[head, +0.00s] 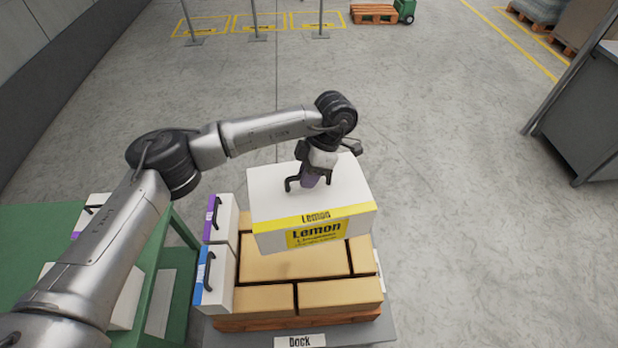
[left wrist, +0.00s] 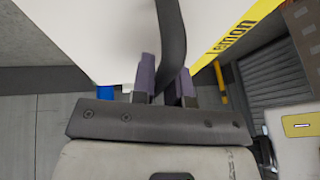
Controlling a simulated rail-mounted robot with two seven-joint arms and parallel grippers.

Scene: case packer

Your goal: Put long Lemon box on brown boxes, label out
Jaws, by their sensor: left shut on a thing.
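The long white Lemon box (head: 345,195) has a yellow band and a yellow Lemon label on its near side, facing the head camera. My left gripper (head: 309,182) is shut on the dark handle on its top. In the left wrist view, the purple fingers (left wrist: 163,82) close around the handle (left wrist: 171,35), beside the white box face (left wrist: 85,35). The box is over the back part of the brown boxes (head: 295,263), turned slightly to them. It appears raised, but the gap is hard to judge. My right gripper is out of view.
The brown boxes lie on a wooden pallet (head: 290,320) behind a Dock sign (head: 300,341). White boxes with a purple label (head: 222,218) and a blue label (head: 215,275) stand along its left side. A green table (head: 40,225) with white boxes is further left.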

